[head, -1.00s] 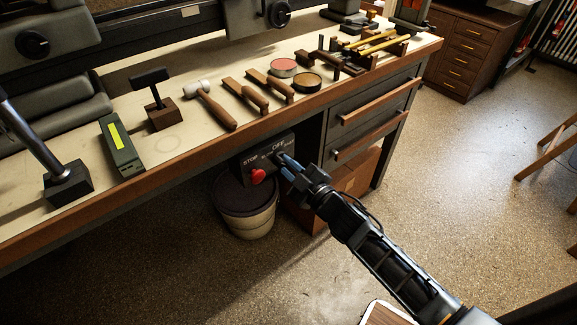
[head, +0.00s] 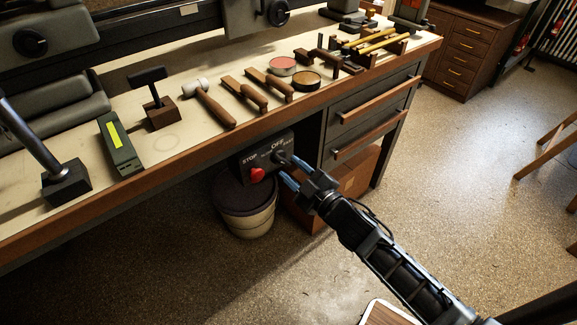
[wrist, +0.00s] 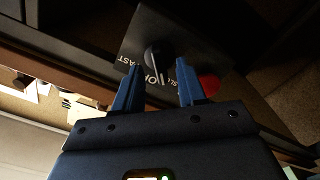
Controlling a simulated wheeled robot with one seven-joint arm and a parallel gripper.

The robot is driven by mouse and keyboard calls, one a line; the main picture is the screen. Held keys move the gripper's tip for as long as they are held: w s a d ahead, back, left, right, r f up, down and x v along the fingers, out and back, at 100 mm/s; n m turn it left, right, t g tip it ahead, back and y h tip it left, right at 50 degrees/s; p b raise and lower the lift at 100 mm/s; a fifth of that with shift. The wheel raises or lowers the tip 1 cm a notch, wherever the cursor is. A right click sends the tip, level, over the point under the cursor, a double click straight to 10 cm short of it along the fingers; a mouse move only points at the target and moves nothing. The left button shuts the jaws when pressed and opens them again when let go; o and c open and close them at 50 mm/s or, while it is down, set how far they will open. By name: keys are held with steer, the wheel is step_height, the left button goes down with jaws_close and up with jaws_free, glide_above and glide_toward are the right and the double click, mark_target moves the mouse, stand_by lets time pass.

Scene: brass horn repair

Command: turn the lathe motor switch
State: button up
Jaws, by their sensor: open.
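The lathe motor switch is a round black knob (head: 280,157) with a pale pointer line, on a dark control box (head: 249,164) under the bench's front edge. In the wrist view the knob (wrist: 158,56) lies ahead of and between the two blue fingers, with the red button (wrist: 209,85) beyond the right finger. My gripper (head: 291,171) is open and empty in front of the box. The fingertips look close to the knob; I cannot tell whether they touch it.
The wooden bench edge (head: 200,130) runs just above the box. A bin (head: 245,207) stands below it and a brown carton (head: 345,180) behind my gripper. Drawers (head: 367,124) are to the right. The floor (head: 440,190) at the right is open.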

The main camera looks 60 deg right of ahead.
steer(key=shift+v, duration=2.65)
steer(key=s+a+r+m+g+y+p, duration=0.1)
steer(key=s+a+r+m+y+p, duration=0.1)
steer(key=s+a+r, duration=0.7)
steer(key=s+a+r+m+g+y+p, duration=0.1)
steer(key=s+a+r+m+y+p, duration=0.1)
steer(key=s+a+r, duration=0.7)
steer(key=s+y+p, duration=0.1)
steer(key=s, duration=0.4)
steer(key=shift+a+r+m+g, duration=0.25)
steer(key=shift+a+m+g, duration=0.05)
steer(key=shift+a+m, duration=0.1)
stand_by(1.4)
